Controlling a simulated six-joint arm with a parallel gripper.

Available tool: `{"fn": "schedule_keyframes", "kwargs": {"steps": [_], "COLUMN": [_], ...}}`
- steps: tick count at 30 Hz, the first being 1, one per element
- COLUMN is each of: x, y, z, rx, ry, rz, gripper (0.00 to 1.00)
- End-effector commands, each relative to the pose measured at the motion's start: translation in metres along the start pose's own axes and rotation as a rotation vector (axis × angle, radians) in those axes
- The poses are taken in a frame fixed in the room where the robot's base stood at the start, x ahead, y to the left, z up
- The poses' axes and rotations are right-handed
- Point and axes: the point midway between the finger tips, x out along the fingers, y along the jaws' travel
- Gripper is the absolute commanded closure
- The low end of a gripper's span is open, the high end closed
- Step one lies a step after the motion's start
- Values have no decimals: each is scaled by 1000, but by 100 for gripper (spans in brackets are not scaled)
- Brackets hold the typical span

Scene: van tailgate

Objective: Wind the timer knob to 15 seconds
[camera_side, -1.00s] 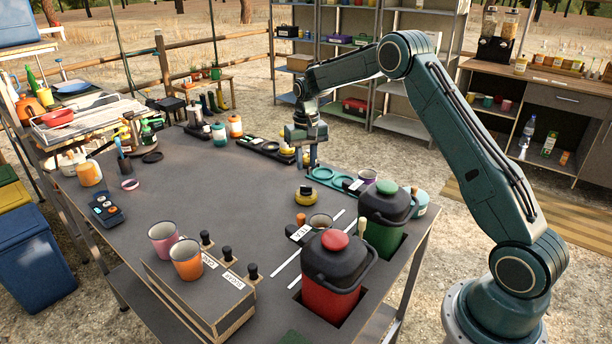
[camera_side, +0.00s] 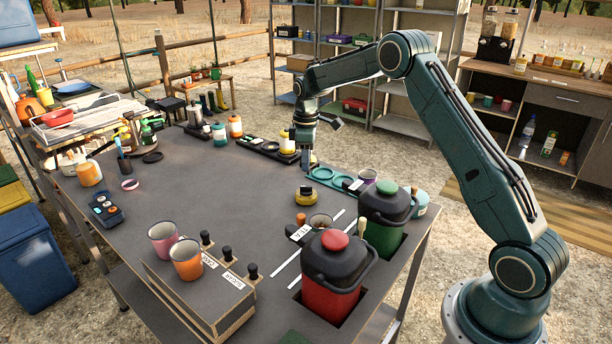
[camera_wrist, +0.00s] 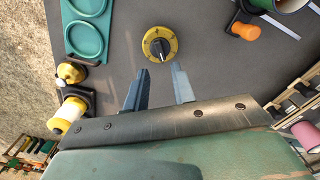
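The timer is a round yellow dial with a black knob. It sits on the dark tabletop (camera_side: 215,235) near the middle in the side view (camera_side: 306,196). In the wrist view the timer (camera_wrist: 160,45) is at the upper middle, its black knob (camera_wrist: 160,48) showing with dark marks on the ring around it; the marks are too small to read. My gripper (camera_side: 309,168) is behind and above the timer in the side view. In the wrist view my gripper (camera_wrist: 158,70) is open, with nothing between its two fingers, and the timer shows just beyond the fingertips.
A teal tray with round rings (camera_side: 328,176) lies right of my gripper. Red (camera_side: 330,287) and green (camera_side: 382,235) lidded canisters stand at the table's right side. An orange-topped item (camera_side: 301,218) is in front of the timer. The tabletop left of the timer is clear.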

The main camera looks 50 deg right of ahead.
Motion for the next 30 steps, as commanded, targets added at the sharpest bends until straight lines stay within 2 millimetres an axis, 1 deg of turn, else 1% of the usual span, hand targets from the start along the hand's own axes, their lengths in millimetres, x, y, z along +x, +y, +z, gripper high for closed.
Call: {"fn": "schedule_keyframes", "kwargs": {"steps": [5,11,30], "x": [1,6,49], "y": [0,0,0], "z": [0,0,0], "rx": [-1,0,1], "ry": [0,-1,-1], "rz": [0,-2,-1], "gripper": [75,75,75]}}
